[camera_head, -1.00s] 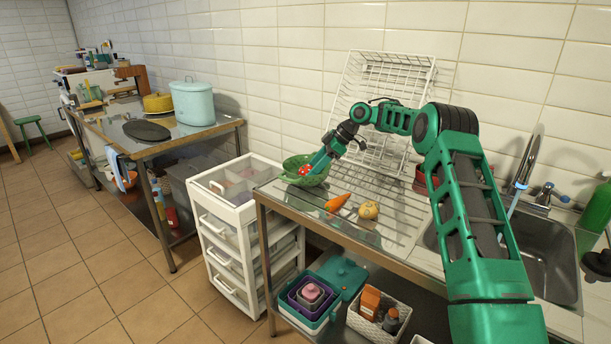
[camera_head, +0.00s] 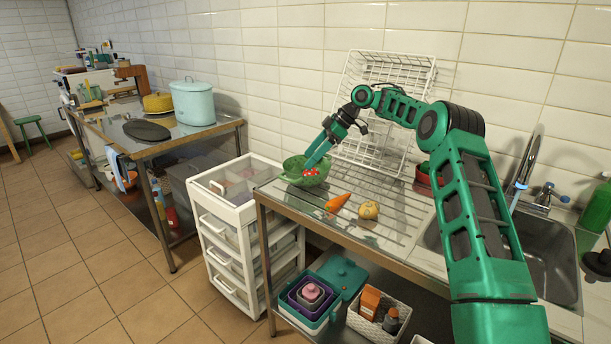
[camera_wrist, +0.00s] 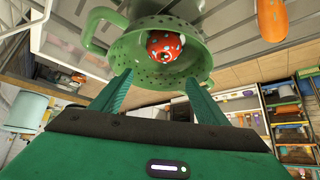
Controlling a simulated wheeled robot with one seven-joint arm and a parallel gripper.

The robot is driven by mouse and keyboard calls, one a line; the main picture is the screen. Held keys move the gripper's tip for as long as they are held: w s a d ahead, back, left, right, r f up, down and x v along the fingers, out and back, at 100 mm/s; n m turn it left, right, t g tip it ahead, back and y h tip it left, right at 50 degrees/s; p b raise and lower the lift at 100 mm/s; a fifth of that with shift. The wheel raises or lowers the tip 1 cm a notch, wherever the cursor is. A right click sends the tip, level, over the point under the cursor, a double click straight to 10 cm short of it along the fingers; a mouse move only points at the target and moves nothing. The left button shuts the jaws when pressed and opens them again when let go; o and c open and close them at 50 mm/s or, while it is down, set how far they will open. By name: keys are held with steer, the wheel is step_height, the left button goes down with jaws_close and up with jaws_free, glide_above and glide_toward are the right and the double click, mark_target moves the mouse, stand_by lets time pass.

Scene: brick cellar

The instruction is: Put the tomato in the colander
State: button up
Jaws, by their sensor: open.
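The green colander (camera_head: 292,178) stands at the left end of the metal draining counter. The tomato (camera_head: 310,172), red with light spots, lies inside the colander. In the wrist view the tomato (camera_wrist: 164,45) sits within the bowl of the colander (camera_wrist: 118,52). My gripper (camera_head: 309,165) is over the colander, pointing down at its bowl. In the wrist view my gripper (camera_wrist: 158,90) has its two fingers spread apart with nothing between them, and the tomato is beyond the fingertips.
A carrot (camera_head: 337,203) and a potato-like vegetable (camera_head: 369,210) lie on the counter right of the colander. A white wire rack (camera_head: 385,95) stands behind against the wall. A sink (camera_head: 540,255) is at the right, and a white drawer unit (camera_head: 237,215) stands left of the counter.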

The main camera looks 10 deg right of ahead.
mark_target(312, 169)
step_height(312, 169, up, 6)
steer(key=d, duration=0.2)
steer(key=s+a+r, duration=0.3)
steer(key=s+a, duration=0.6)
steer(key=s, duration=0.1)
steer(key=s+d+f+m+h, duration=0.1)
steer(key=s+d+m+h, duration=0.2)
steer(key=s+d+m, duration=0.6)
steer(key=s+d+m+h, duration=0.3)
steer(key=s+d, duration=0.3)
steer(key=s, duration=0.7)
steer(key=s+d+f+m, duration=0.2)
steer(key=s+f+m, duration=0.1)
steer(key=s, duration=0.7)
steer(key=s+d+f+m+g+h, duration=0.1)
steer(key=s+d+f+m, duration=0.2)
steer(key=s, duration=0.7)
steer(key=s+d+f+m, duration=0.2)
steer(key=s+f+m, duration=0.1)
steer(key=s, duration=0.7)
steer(key=shift+d+m+g, duration=0.25)
steer(key=shift+m+g, duration=0.05)
steer(key=shift+w, duration=0.1)
